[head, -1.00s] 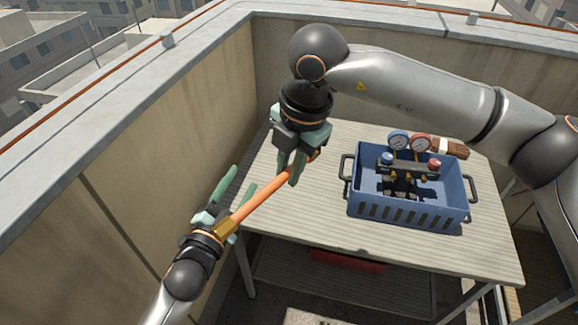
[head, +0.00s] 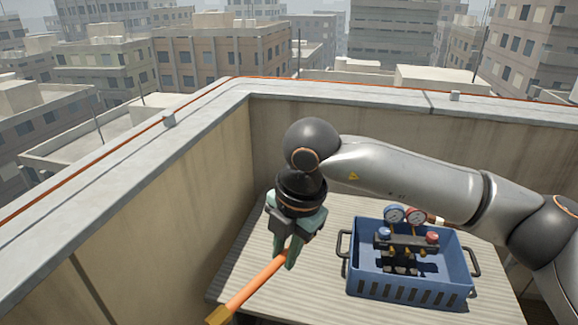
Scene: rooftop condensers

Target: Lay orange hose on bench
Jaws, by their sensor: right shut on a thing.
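The orange hose (head: 258,284) is a straight orange length with a brass end (head: 218,316) at the lower left. My right gripper (head: 291,258) points down and is shut on the hose near its upper end. The hose slants down to the left, over the left part of the ribbed bench (head: 335,212). I cannot tell how high it is above the bench top. My left gripper is out of the picture.
A blue crate (head: 408,292) with a gauge manifold (head: 405,241) stands on the bench to the right of my right gripper. Parapet walls (head: 165,200) close off the left and back. The bench strip left of the crate is bare.

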